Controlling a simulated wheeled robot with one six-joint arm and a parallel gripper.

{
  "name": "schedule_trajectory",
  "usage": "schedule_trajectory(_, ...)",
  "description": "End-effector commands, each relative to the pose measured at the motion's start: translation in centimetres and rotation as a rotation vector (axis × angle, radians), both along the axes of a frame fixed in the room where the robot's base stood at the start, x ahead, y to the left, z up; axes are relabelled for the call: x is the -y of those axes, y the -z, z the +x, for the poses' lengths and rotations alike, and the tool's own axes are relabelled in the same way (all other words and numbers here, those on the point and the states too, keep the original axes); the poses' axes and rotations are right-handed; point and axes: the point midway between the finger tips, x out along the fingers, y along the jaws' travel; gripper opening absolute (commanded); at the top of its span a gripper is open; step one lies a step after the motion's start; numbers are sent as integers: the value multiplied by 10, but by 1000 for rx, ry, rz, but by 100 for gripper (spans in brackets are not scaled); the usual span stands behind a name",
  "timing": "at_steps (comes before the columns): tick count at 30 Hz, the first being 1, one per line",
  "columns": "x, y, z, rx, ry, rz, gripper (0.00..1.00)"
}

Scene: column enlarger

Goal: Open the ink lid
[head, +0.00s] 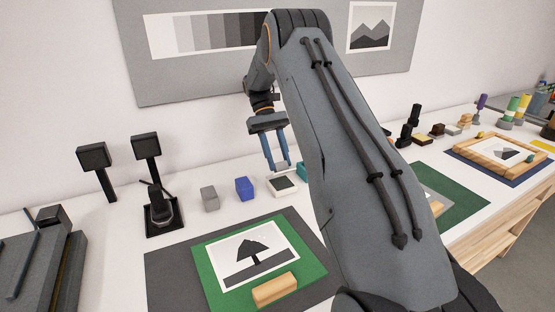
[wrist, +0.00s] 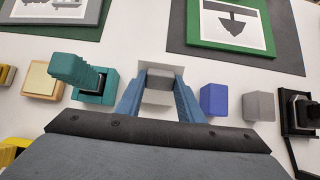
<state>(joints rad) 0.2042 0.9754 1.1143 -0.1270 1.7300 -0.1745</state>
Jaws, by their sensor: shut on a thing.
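My gripper (head: 277,167) reaches down over the back row of the table. In the wrist view its two blue fingers (wrist: 160,80) stand on either side of a small grey block-like piece (wrist: 157,97) and are shut on it; I take this for the ink lid. A pale plate edge shows just beyond it. In the head view a small white ink pad with a dark face (head: 284,185) sits just below the fingertips. Whether the lid is tilted or lifted from the pad cannot be told.
A blue block (head: 245,188) and a grey block (head: 210,197) stand left of the pad. A teal object (wrist: 88,78) stands close on its other side. A green mat with a tree print (head: 268,252) and wooden block lies in front. A black stand (head: 162,212) is farther left.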

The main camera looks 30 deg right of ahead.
Motion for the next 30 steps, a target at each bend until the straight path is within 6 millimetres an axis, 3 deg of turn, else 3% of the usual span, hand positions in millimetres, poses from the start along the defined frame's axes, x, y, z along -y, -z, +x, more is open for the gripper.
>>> schedule_trajectory(2, 0, 0, 1, 3, 1, 1, 0)
schedule_trajectory(3, 0, 0, 1, 3, 1, 1, 37)
schedule_trajectory(6, 0, 0, 1, 3, 0, 0, 53)
schedule_trajectory(17, -1, -4, 1, 3, -2, -1, 53)
schedule_trajectory(30, -1, -74, 2, 5, -2, -1, 53)
